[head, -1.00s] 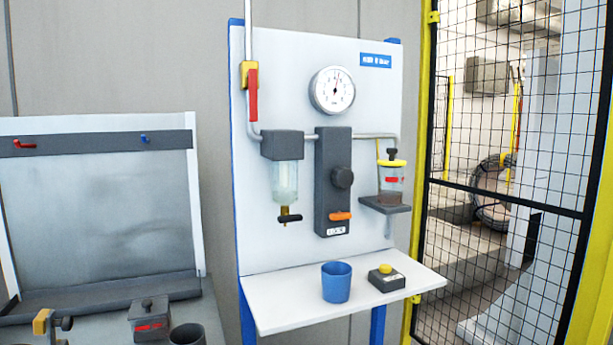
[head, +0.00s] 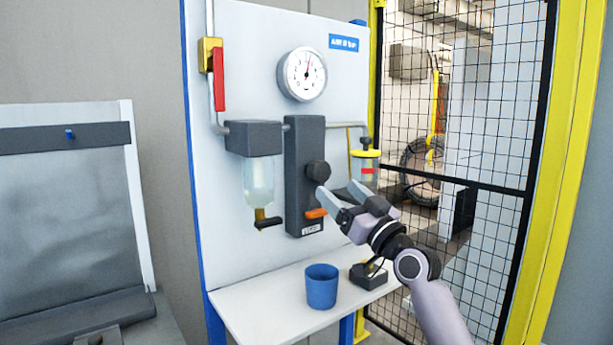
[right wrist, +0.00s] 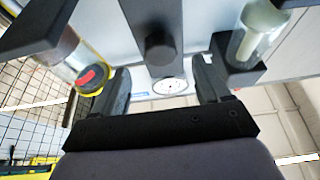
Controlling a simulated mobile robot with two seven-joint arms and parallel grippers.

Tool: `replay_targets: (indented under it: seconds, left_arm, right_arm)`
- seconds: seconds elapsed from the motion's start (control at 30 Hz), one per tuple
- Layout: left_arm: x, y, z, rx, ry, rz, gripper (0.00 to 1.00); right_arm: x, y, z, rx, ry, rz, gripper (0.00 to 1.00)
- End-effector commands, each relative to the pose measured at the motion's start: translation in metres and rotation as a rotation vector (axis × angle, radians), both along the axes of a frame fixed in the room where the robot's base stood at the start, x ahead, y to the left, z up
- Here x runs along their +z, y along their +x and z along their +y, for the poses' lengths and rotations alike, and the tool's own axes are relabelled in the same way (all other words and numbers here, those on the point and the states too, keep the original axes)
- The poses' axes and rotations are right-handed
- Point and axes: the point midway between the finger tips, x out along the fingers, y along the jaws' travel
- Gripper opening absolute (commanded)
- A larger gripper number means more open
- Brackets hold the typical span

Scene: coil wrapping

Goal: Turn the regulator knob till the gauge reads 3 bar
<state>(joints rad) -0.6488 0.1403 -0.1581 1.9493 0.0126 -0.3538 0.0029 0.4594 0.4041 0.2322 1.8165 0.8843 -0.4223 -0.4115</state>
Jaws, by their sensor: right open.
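The regulator knob (head: 318,171) is a dark round knob on a dark grey vertical block (head: 299,140). The round white gauge (head: 302,74) is above it; its needle points near the top, but the figures are too small to read. My right gripper (head: 340,191) is open and empty, just below and right of the knob in the head view. In the right wrist view the knob (right wrist: 160,50) lies ahead between the spread fingers (right wrist: 162,78), with the gauge (right wrist: 170,86) beyond; no finger visibly touches the knob. My left gripper is out of view.
An orange lever (head: 316,213) is just below the knob. A clear filter bowl (head: 258,182) hangs left; a yellow-topped jar (head: 366,167) is close right. A blue cup (head: 321,287) and dark button box (head: 368,275) stand on the shelf (head: 255,308). A mesh fence (head: 480,110) is at right.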

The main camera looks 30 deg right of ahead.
Motion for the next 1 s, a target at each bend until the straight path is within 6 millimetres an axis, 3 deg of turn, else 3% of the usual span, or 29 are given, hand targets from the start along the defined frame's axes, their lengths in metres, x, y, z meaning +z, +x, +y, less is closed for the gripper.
replay_targets:
  seconds: [0.5, 0.9, 0.93, 1.0]
  left_arm:
    - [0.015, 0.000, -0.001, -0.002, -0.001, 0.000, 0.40]
    - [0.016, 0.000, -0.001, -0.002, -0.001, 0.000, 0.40]
    - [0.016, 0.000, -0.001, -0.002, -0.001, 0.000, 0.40]
    - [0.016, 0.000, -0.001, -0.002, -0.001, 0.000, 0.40]
  right_arm:
    - [0.023, 0.055, 0.005, 0.002, 0.001, 0.001, 0.76]
    - [0.024, 0.061, 0.006, 0.001, -0.001, 0.002, 0.76]
    - [0.024, 0.061, 0.006, 0.001, -0.001, 0.002, 0.72]
    - [0.024, 0.061, 0.006, 0.001, -0.001, 0.002, 0.50]
